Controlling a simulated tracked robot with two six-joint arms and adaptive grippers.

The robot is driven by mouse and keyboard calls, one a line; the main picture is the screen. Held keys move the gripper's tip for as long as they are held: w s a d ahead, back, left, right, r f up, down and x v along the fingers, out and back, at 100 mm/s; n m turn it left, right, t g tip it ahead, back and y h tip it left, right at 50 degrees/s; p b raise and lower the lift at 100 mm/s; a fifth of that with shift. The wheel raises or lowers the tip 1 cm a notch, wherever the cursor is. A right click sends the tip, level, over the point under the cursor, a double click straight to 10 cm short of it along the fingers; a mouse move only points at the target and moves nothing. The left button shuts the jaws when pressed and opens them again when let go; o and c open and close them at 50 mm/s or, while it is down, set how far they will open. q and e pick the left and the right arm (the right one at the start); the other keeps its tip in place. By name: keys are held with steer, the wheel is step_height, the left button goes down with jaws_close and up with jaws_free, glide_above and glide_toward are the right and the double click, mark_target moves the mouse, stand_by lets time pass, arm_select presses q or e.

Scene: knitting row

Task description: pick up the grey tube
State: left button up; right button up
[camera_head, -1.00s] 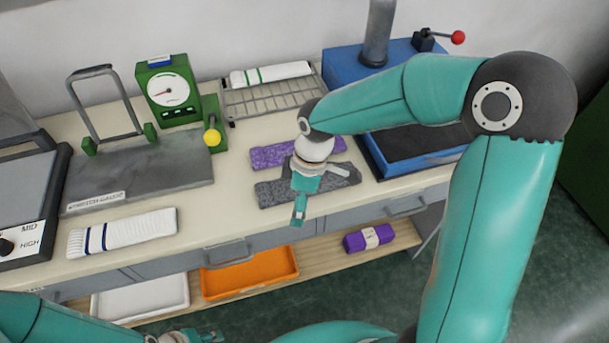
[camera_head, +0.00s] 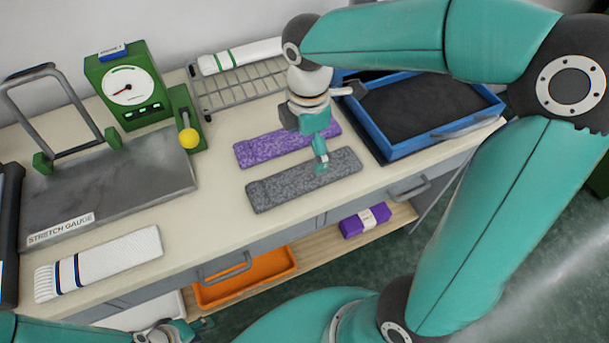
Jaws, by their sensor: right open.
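The grey tube (camera_head: 280,187) is a flat, speckled knitted piece lying on the bench top near its front edge. A purple tube (camera_head: 262,150) lies just behind it. My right gripper (camera_head: 320,165) is open and points down over the far right part of the grey tube, hiding a little of it. Whether its fingertips touch the fabric I cannot tell. My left gripper (camera_head: 193,330) is at the bottom left, in front of and below the bench edge, far from the tube; its jaws are too small to read.
A white striped tube (camera_head: 105,262) lies at the front left. A stretch gauge (camera_head: 120,185) stands behind it. A wire rack (camera_head: 240,95) holds another white tube (camera_head: 235,57). A blue-framed tray (camera_head: 400,140) is at right. An orange tray (camera_head: 245,285) and purple bundle (camera_head: 350,225) are on the lower shelf.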

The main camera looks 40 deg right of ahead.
glide_above(305, 175)
steer(key=f, duration=0.4)
steer(key=shift+s+d+f, duration=0.1)
steer(key=shift+d+f, duration=0.05)
steer(key=shift+d, duration=0.15)
steer(key=shift+a+f, duration=0.15)
steer(key=shift+f, duration=1.15)
steer(key=shift+a+f, duration=0.15)
steer(key=shift+f, duration=1.15)
steer(key=c, duration=1)
steer(key=shift+o, duration=0.2)
steer(key=shift+r, duration=0.1)
